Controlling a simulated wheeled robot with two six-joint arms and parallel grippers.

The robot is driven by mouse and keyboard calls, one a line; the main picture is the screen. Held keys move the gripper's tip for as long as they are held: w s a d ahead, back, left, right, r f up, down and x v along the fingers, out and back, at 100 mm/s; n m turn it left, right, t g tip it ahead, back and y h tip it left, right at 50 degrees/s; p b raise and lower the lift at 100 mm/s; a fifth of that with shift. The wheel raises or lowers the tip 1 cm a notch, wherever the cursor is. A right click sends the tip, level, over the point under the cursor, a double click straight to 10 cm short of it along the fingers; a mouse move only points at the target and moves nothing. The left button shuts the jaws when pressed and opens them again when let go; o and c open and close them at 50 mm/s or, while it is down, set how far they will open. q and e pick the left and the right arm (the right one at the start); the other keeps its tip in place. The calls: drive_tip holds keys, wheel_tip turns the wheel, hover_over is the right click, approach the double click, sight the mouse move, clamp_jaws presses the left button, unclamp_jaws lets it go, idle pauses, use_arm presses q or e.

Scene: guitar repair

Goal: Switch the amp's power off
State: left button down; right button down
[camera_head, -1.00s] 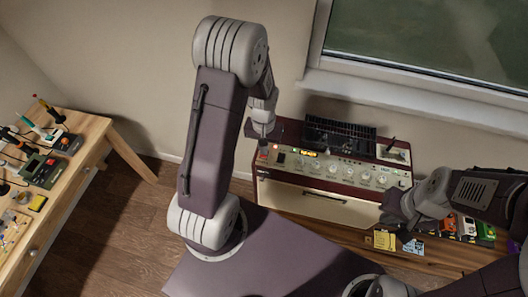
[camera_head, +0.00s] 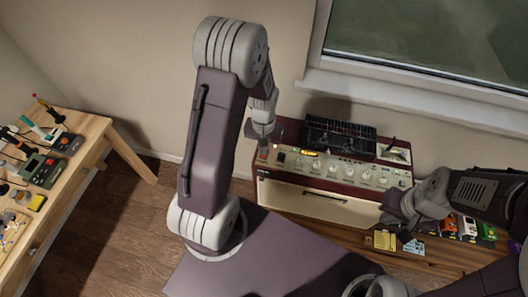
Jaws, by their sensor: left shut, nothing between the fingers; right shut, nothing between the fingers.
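The amp (camera_head: 330,208) is a dark red and cream box with a row of knobs and a small lit yellow window on its top panel (camera_head: 345,173). A small dark switch (camera_head: 281,158) sits near the panel's left end. My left gripper (camera_head: 264,142) is shut and empty, pointing down at the left end of the panel, just left of this switch. Whether it touches the panel is hard to tell. My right gripper (camera_head: 404,224) is shut and empty, in front of the amp's right end.
A black slotted tray (camera_head: 338,137) and a small stand (camera_head: 395,152) are on top of the amp. Yellow and blue notes (camera_head: 385,240) and several small colored pedals (camera_head: 466,228) lie at the right. A wooden workbench (camera_head: 88,128) with tools stands at the left.

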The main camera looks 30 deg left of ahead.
use_arm(q)
drive_tip(key=shift+f+b, duration=0.45)
drive_tip(key=shift+f, duration=0.2)
wheel_tip(320, 180, up, 7)
drive_tip(key=p, duration=0.6)
idle(0.6)
